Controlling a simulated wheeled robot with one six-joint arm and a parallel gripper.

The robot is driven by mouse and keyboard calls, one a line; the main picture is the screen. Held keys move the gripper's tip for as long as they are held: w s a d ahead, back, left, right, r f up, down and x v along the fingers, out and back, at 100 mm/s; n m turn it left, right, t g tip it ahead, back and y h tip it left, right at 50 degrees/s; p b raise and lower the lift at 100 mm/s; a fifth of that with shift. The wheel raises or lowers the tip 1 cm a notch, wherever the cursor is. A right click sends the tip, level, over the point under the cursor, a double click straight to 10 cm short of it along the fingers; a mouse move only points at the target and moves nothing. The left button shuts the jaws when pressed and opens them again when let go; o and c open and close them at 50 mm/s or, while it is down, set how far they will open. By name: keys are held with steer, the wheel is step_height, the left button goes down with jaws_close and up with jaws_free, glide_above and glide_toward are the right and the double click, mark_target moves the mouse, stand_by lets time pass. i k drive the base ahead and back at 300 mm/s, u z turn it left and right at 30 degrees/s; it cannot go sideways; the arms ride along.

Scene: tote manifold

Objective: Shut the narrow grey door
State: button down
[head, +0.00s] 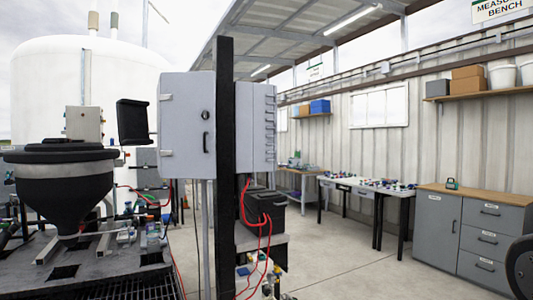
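A grey enclosure stands at upper centre in the head view. Its tall narrow grey door (182,128) faces me, with hinges on its left edge and a black handle and a round lock near its right edge. A dark upright post crosses in front of the enclosure. Right of the post, another grey panel (256,128) shows, with several small fittings along its right edge. I cannot tell whether the door is ajar or flush. My gripper is not in view.
A black hopper (62,178) on a machine base stands left, before a white tank (45,80). A black box (263,207) with red cables sits below the enclosure. A grey drawer cabinet (437,235) stands right. Open concrete floor (345,265) lies between.

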mark_target(188, 151)
steer(key=z, duration=0.6)
steer(key=i, duration=2.1)
steer(key=u, duration=1.5)
steer(key=i, duration=0.6)
steer(key=u, duration=0.65)
